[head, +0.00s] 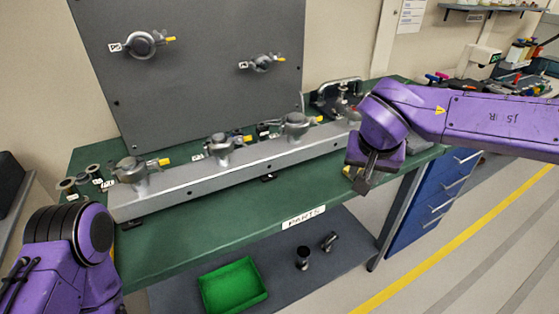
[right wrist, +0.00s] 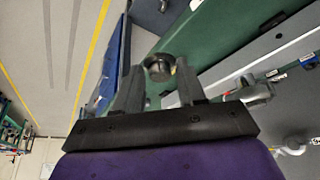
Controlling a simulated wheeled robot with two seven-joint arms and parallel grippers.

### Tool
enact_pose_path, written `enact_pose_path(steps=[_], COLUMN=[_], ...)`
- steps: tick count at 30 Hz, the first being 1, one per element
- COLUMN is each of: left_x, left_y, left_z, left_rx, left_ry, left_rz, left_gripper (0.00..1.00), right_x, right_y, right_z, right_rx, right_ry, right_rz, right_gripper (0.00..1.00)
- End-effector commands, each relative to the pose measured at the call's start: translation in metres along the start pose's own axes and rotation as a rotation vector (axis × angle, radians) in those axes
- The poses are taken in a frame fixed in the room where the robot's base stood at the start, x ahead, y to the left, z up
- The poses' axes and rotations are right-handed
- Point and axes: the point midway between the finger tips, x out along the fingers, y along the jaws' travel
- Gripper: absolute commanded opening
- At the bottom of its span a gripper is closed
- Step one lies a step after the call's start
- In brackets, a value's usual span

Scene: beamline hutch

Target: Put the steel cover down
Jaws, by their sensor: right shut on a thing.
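My right gripper (head: 358,184) hangs over the front right edge of the green bench, pointing down. In the right wrist view its two fingers (right wrist: 158,88) are shut on a small round grey metal piece, the steel cover (right wrist: 158,66), held at the fingertips. In the head view the cover cannot be made out clearly against the dark gripper. My left arm is at the lower left of the head view, and its gripper is out of the picture.
The green bench (head: 180,240) carries a long grey rail (head: 215,178) with several clamped fittings. Its front strip is clear, by the PARTS label (head: 303,217). Small cylinders (head: 68,187) stand at the left. A green tray (head: 232,286) and two dark parts lie on the lower shelf (head: 330,275).

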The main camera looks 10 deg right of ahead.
Motion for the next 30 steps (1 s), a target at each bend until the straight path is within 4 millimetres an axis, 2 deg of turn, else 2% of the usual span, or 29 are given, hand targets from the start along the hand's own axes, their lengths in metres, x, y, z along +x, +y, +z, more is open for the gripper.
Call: enact_pose_path(steps=[1, 7, 9, 12, 20, 24, 30], left_x=[-0.002, -0.009, -0.008, -0.010, -0.011, -0.011, -0.011], left_y=[0.000, 0.000, 0.000, 0.000, -0.001, 0.000, 0.000], left_z=[-0.001, -0.005, -0.004, -0.005, -0.006, -0.005, -0.005], left_rx=[0.000, -0.001, -0.001, -0.001, -0.001, -0.001, -0.001], left_ry=[0.001, 0.003, 0.003, 0.002, 0.002, 0.002, 0.002], left_rz=[0.001, 0.002, 0.001, 0.001, 0.001, 0.001, 0.001], left_gripper=[0.43, 0.43, 0.43, 0.43, 0.43, 0.43, 0.43], right_x=[0.012, 0.049, 0.069, 0.088, 0.115, 0.138, 0.140], right_y=[-0.013, -0.066, -0.077, -0.090, -0.108, -0.106, -0.106], right_z=[-0.004, -0.021, -0.020, -0.020, -0.019, -0.009, -0.009], right_rx=[-0.005, -0.007, -0.007, -0.006, -0.006, -0.005, -0.003], right_ry=[-0.008, -0.008, -0.008, -0.006, -0.005, -0.006, -0.003], right_rz=[0.009, 0.008, 0.007, 0.006, 0.004, 0.004, 0.002], right_gripper=[0.10, 0.10, 0.10, 0.10, 0.10, 0.10, 0.10])
